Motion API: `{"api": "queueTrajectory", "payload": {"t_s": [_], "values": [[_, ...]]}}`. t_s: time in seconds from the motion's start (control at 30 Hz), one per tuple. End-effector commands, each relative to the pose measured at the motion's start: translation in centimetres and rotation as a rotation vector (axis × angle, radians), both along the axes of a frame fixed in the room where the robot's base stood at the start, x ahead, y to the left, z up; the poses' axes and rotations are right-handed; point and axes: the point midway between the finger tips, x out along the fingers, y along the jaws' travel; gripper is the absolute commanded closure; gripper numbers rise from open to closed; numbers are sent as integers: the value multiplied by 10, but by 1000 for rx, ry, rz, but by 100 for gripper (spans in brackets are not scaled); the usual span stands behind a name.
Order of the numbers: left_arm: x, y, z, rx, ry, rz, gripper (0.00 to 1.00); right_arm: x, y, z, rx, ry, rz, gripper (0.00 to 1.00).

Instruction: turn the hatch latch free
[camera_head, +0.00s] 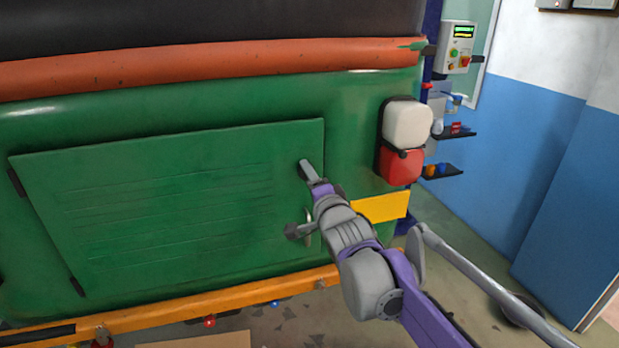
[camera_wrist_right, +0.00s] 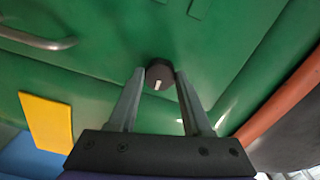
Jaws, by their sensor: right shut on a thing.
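The green hatch (camera_head: 160,205) is a flat panel on the vehicle's green rear and looks closed. The latch is a dark round knob (camera_wrist_right: 159,72) with a short white mark, near the hatch's right edge. My right gripper (camera_head: 306,168) reaches the hatch's upper right part. In the right wrist view its two fingers (camera_wrist_right: 160,76) stand on either side of the knob and are shut on it. In the head view the gripper hides the knob. My left gripper is not in view.
A metal bar handle (camera_wrist_right: 40,40) is at the upper left of the wrist view. A white and red tail lamp (camera_head: 404,140) and a yellow plate (camera_head: 381,207) are right of the hatch. An orange bumper (camera_head: 190,308) runs below. A blue wall (camera_head: 500,130) stands right.

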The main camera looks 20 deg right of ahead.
Motion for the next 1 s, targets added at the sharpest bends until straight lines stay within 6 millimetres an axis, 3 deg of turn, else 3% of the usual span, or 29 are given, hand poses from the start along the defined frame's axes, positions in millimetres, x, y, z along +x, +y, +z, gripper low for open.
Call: {"api": "queueTrajectory", "payload": {"t_s": [0.73, 0.77, 0.9, 1.0], "values": [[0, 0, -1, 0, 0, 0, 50, 0, 0, 0, 84, 2, 0, 100], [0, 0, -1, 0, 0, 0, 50, 0, 0, 0, 84, 2, 0, 46], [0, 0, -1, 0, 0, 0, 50, 0, 0, 0, 83, 3, 0, 21], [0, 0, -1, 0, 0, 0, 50, 0, 0, 0, 82, 3, 0, 21]]}}
